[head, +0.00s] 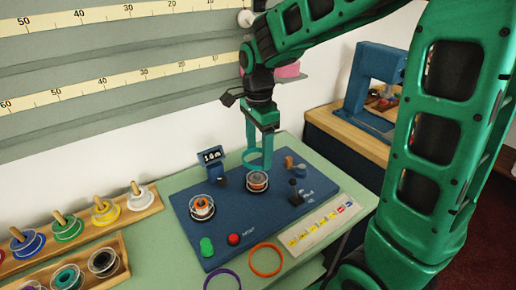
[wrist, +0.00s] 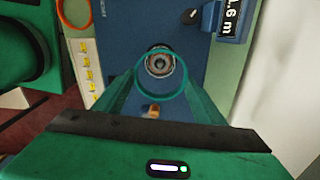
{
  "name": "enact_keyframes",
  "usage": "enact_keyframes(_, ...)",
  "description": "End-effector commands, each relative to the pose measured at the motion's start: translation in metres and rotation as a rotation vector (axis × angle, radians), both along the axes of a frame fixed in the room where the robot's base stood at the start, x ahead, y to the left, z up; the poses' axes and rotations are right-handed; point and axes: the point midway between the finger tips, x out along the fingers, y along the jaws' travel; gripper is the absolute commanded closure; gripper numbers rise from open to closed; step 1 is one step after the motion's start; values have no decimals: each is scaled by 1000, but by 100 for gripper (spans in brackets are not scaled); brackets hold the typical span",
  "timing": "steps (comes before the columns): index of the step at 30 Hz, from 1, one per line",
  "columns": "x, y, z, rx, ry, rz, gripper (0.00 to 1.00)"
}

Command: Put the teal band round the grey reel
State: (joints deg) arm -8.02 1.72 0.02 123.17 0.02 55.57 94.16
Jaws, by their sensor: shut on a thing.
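My gripper (head: 258,164) is shut on the teal band (head: 252,154) and points down over the blue machine panel. In the wrist view the teal band (wrist: 161,97) is an open ring between my two green fingers (wrist: 161,80). A reel (head: 257,181) with a pale rim and an orange-brown winding stands on the panel just below my fingertips. In the wrist view this reel (wrist: 159,62) looks grey and shows through the far part of the ring, off its centre. The band appears to be above the reel, not around it; the exact gap is hard to tell.
A second reel (head: 202,207) stands left on the panel (head: 262,222), near a green button (head: 207,246) and a red one (head: 234,239). A small display (head: 211,156) stands behind. Orange (head: 265,260) and purple (head: 222,279) bands lie in front. Spool racks (head: 75,236) are at left.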

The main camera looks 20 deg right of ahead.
Motion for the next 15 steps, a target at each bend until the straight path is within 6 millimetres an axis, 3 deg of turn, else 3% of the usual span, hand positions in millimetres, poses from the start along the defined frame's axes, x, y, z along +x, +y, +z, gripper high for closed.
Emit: enact_keyframes(15, -1, 0, -47, 0, 3, 0, 57)
